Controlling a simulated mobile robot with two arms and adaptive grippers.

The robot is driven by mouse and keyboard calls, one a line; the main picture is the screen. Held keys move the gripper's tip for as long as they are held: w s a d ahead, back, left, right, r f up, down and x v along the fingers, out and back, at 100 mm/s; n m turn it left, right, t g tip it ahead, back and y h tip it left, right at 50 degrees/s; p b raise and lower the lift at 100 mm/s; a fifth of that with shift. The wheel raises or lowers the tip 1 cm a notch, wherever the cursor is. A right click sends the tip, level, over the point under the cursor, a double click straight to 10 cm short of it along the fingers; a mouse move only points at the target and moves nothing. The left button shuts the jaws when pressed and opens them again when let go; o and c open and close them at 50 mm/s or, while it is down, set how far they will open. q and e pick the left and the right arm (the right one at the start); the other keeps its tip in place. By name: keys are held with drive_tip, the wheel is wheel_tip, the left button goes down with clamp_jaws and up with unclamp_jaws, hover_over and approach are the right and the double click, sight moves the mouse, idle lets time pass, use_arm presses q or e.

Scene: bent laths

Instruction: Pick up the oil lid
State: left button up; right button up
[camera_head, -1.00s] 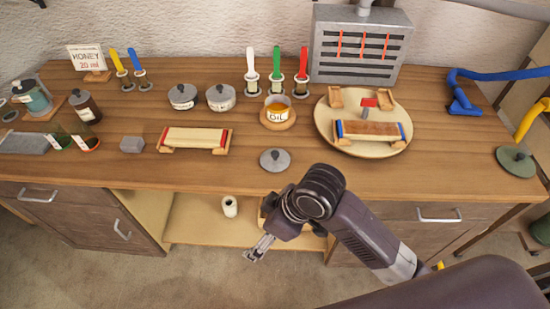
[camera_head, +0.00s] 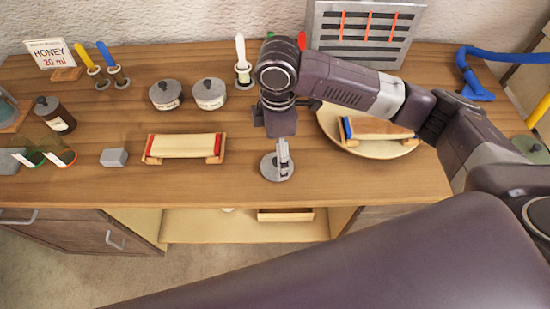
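The grey round oil lid (camera_head: 268,172) lies on the wooden table near its front edge, with a small knob on top. My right gripper (camera_head: 283,153) points down right over the lid, its fingers at the knob and covering part of it. The fingers show edge-on, so I cannot tell whether they are apart or closed on the knob. The oil jar is hidden behind my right arm. My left gripper is not in view.
A lath with red ends (camera_head: 186,146) on wooden supports lies to the left, beside a small grey block (camera_head: 114,158). Two lidded grey pots (camera_head: 209,95) stand behind. The round board (camera_head: 382,150) is partly behind my arm. The wooden table (camera_head: 330,190) is clear right of the lid.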

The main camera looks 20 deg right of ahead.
sight(276, 160)
drive_tip(key=shift+s+f+p, duration=0.1)
drive_tip(key=shift+f+p, duration=0.25)
drive_tip(key=shift+f, duration=0.55)
drive_tip(key=shift+w+f, duration=0.3)
drive_tip(key=shift+f, duration=0.5)
drive_tip(key=shift+w+f+p, duration=0.2)
drive_tip(key=shift+f+p, duration=0.15)
drive_tip(key=shift+f, duration=0.9)
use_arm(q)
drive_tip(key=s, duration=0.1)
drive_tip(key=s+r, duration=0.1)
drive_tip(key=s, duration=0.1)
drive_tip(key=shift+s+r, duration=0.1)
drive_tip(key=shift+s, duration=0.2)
use_arm(e)
drive_tip(key=c, duration=1)
